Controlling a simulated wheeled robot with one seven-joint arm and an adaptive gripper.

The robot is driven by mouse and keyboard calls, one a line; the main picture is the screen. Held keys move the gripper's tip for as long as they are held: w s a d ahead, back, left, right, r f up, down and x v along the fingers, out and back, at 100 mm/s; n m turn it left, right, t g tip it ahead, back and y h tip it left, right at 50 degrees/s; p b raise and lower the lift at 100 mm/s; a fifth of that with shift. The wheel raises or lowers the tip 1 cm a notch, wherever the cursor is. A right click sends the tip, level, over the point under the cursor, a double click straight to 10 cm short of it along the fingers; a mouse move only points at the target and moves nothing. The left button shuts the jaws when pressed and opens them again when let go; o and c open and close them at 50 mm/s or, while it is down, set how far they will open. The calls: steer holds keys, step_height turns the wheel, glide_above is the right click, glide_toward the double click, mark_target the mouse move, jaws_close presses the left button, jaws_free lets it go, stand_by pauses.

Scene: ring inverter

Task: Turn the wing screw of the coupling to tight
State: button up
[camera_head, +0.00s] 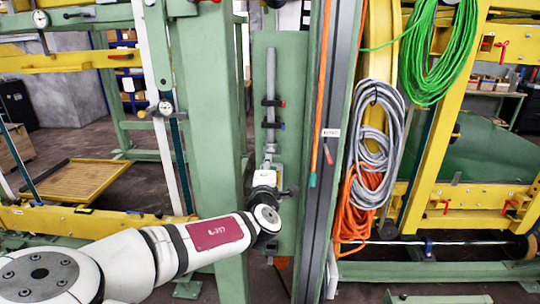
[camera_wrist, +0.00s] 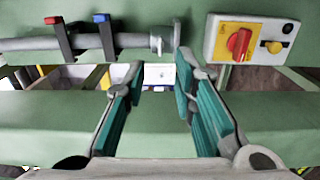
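A grey pipe (camera_wrist: 125,41) runs along the green panel in the wrist view and ends at the coupling (camera_wrist: 165,37). A small pale piece on the coupling, perhaps the wing screw (camera_wrist: 158,45), shows there; its turn position is too small to tell. My gripper (camera_wrist: 160,72) is open and empty, its teal-padded fingers apart. The fingertips lie just below the coupling in that picture; I see no clear contact. In the head view the pipe (camera_head: 270,85) stands upright, and my gripper (camera_head: 267,172) is near its lower end, hiding part of the coupling.
Clamps with a red tab (camera_wrist: 54,20) and a blue tab (camera_wrist: 100,18) hold the pipe. A switch box (camera_wrist: 250,40) with a red knob sits right of the coupling. In the head view, a green post (camera_head: 210,100) stands close left, and grey cable (camera_head: 375,140) hangs right.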

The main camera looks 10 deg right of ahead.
mark_target(271, 152)
steer(key=x, duration=0.7)
steer(key=shift+w+d, duration=0.1)
steer(key=shift+w, duration=0.15)
jaws_close()
